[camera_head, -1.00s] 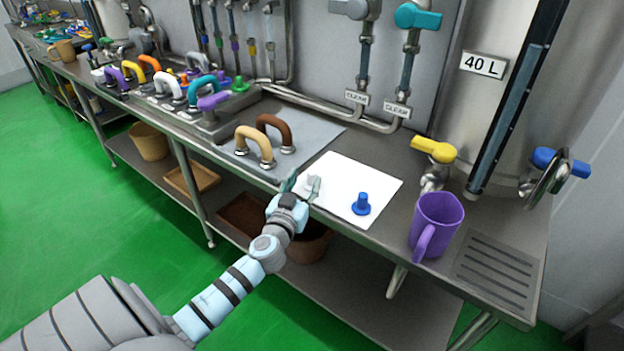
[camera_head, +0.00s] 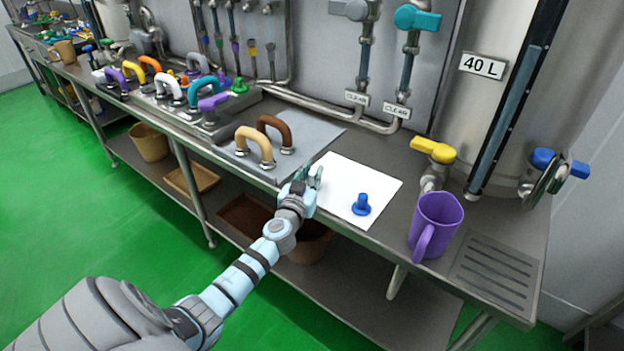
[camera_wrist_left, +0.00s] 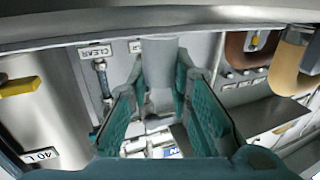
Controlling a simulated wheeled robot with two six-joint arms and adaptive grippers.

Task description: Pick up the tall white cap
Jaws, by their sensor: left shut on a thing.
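My left gripper (camera_head: 308,178) is at the left front edge of the white mat. Its teal fingers show in the left wrist view (camera_wrist_left: 163,95), shut on the tall white cap (camera_wrist_left: 160,62), a pale grey-white cylinder between them. In the head view the cap is hard to make out between the fingers against the white mat (camera_head: 345,180). I cannot tell from the frames how far the cap is above the mat. My right gripper is not in view.
A blue cap (camera_head: 361,204) stands on the mat. A purple mug (camera_head: 436,228) stands to the right, near a drain grate (camera_head: 497,270). Tan (camera_head: 255,138) and brown (camera_head: 275,127) handles stand to the left. The mat's middle is clear.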

